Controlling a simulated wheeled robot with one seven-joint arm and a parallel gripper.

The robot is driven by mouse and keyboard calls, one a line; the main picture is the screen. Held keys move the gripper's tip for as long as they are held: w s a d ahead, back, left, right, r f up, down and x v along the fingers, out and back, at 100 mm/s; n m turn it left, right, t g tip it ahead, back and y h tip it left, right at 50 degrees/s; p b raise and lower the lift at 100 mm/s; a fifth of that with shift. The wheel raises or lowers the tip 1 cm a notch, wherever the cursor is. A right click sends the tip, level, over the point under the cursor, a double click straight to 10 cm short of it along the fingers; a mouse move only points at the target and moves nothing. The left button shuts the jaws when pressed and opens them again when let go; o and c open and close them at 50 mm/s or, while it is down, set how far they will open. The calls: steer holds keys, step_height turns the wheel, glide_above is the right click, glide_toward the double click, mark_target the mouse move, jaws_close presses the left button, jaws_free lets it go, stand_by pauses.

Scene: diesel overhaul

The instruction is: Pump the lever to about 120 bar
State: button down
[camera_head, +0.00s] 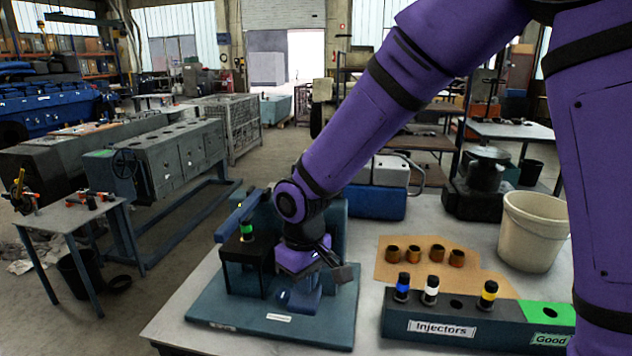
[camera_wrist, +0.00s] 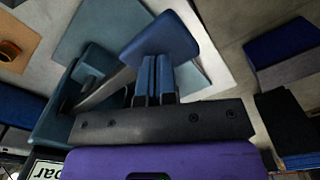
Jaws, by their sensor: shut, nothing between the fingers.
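The blue pump tester stands on a blue base plate (camera_head: 240,312) on the table. A long blue bar (camera_head: 240,213) slants up at its left; I cannot tell surely whether this is the lever. A green-banded injector (camera_head: 247,231) stands upright on the tester's black stand (camera_head: 244,268). My gripper (camera_head: 308,276) is low in front of the tester's body. In the wrist view its fingers (camera_wrist: 157,80) are shut together and empty, with a blue slab (camera_wrist: 160,38) just beyond the tips. Contact cannot be told. A label reading "bar" (camera_wrist: 62,170) shows; no pressure reading is visible.
A dark rack (camera_head: 440,326) with several banded injectors, labelled "Injectors" and "Good", stands at the right. Several copper-coloured sleeves (camera_head: 437,253) sit on cardboard behind it. A cream bucket (camera_head: 533,232) stands at the back right. Bare tabletop lies left of the base plate.

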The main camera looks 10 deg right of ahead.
mark_target(306, 301)
steer(key=shift+w+d+f, duration=0.1)
steer(key=shift+f, duration=1.35)
steer(key=shift+w+f, duration=0.1)
steer(key=shift+f, duration=1.3)
steer(key=shift+s+r, duration=0.2)
steer(key=shift+r, duration=1.6)
steer(key=shift+s+r, duration=0.2)
steer(key=shift+r, duration=1.55)
steer(key=shift+r, duration=2)
